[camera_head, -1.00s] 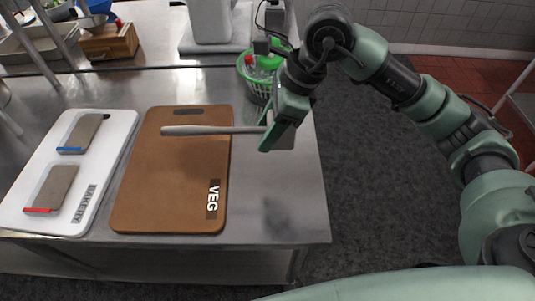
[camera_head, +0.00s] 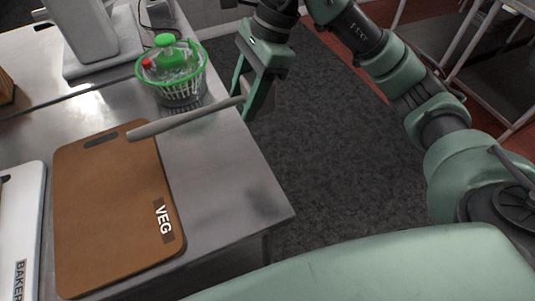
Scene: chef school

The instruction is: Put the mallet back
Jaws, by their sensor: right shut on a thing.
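The mallet (camera_head: 185,123) shows as a long pale handle that points left over the far right corner of the brown VEG board. Its head is mostly hidden at my right gripper. My right gripper (camera_head: 246,104) is shut on the mallet and holds it near the right edge of the steel table (camera_head: 225,160). A basket with a green rim (camera_head: 178,93) stands on the table just behind and left of the gripper. My left gripper is not in view.
The brown VEG board (camera_head: 105,205) lies on the table, with a white BAKERY board (camera_head: 22,240) to its left. A pale appliance (camera_head: 85,35) stands at the back. Dark floor (camera_head: 325,150) is open right of the table. A metal rack (camera_head: 480,60) stands at the far right.

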